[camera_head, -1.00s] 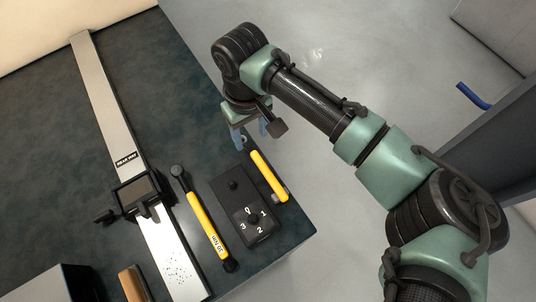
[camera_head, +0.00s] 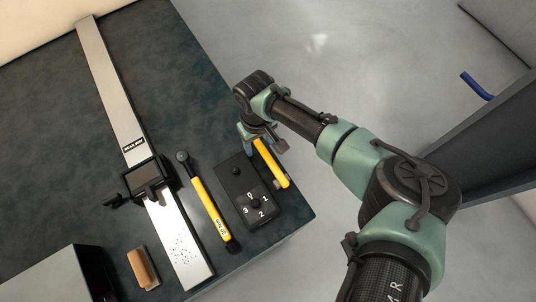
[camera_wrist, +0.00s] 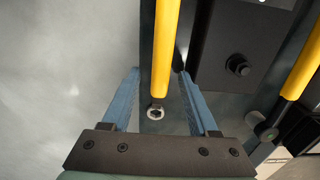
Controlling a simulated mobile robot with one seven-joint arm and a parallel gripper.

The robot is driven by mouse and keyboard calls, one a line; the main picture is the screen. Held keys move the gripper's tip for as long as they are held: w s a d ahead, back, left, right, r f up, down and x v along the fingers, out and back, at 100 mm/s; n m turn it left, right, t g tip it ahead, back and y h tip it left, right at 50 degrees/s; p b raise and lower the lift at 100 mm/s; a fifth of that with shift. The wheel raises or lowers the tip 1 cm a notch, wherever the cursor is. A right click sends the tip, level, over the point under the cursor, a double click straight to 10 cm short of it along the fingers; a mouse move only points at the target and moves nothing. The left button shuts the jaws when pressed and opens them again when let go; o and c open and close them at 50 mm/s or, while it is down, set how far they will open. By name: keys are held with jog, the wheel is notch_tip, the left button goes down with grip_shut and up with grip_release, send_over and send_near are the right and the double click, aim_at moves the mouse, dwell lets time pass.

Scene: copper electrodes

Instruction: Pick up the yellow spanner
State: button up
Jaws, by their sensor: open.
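The yellow spanner (camera_head: 272,165) lies along the right edge of the dark table, beside a black dial box. In the wrist view the spanner (camera_wrist: 165,45) runs down from the top, with a small metal ring at its lower end. My gripper (camera_head: 258,136) is at the spanner's far end in the head view. In the wrist view the open blue fingers of my gripper (camera_wrist: 159,76) appear on either side of the spanner, with nothing gripped. The height of the fingertips above the table is hard to tell.
The black dial box (camera_head: 236,180) is close to the spanner; its knob side also shows in the wrist view (camera_wrist: 215,60). A yellow torque wrench (camera_head: 207,205), a metal rail (camera_head: 110,90) and a wooden-handled brush (camera_head: 143,267) lie further left. Open floor is beyond the table's right edge.

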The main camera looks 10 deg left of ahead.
aim_at(259, 143)
grip_shut()
dwell(0.5)
notch_tip(259, 143, up, 10)
jog(key=shift+r+b, duration=0.1)
jog(key=shift+b, duration=0.75)
jog(key=c, duration=0.7)
grip_release()
grip_shut()
